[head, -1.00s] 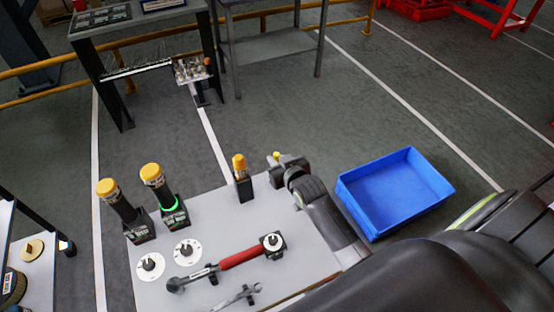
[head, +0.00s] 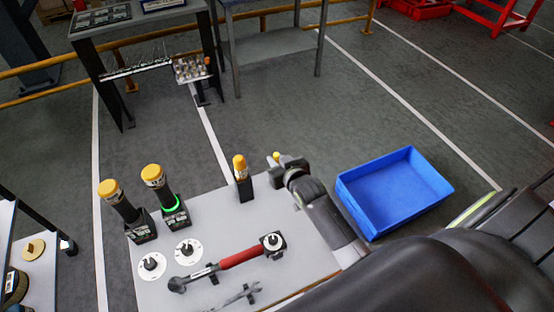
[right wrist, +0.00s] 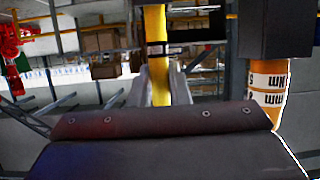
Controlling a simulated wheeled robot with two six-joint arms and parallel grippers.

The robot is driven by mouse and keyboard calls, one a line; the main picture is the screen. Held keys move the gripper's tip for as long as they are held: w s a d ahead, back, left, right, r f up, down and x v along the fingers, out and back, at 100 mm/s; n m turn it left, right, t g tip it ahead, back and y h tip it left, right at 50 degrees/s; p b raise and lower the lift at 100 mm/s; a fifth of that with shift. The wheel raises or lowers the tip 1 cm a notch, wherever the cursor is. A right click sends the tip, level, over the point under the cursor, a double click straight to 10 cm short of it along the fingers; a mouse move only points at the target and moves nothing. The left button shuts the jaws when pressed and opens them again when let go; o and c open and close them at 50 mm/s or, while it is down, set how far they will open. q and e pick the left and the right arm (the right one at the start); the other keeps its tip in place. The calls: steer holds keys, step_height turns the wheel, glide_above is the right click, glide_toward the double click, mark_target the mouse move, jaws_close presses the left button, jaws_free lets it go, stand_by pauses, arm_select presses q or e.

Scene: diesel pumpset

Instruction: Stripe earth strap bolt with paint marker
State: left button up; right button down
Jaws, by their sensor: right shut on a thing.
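My right gripper (head: 284,162) is above the back right part of the grey table, its arm coming in from the lower right. It is shut on a slim yellow stick, which looks like the paint marker (right wrist: 158,75). In the right wrist view the stick stands between the two fingers and has a dark band. In the head view only its small yellow end (head: 276,155) shows past the gripper. The earth strap bolt cannot be made out in these frames. My left gripper is out of view.
An orange-topped cylinder (head: 239,163) in a black holder stands left of the gripper. Two yellow-capped black tools (head: 110,190) (head: 153,176), white discs and a red-handled wrench (head: 238,257) occupy the grey table (head: 215,213). A blue bin (head: 396,190) is at right.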

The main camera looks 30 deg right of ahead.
steer(key=shift+f+b, duration=0.75)
steer(key=shift+f, duration=0.3)
stand_by(0.4)
steer(key=c, duration=1.3)
jaws_free()
steer(key=b+v, duration=0.2)
steer(key=v, duration=1.5)
steer(key=shift+s, duration=0.2)
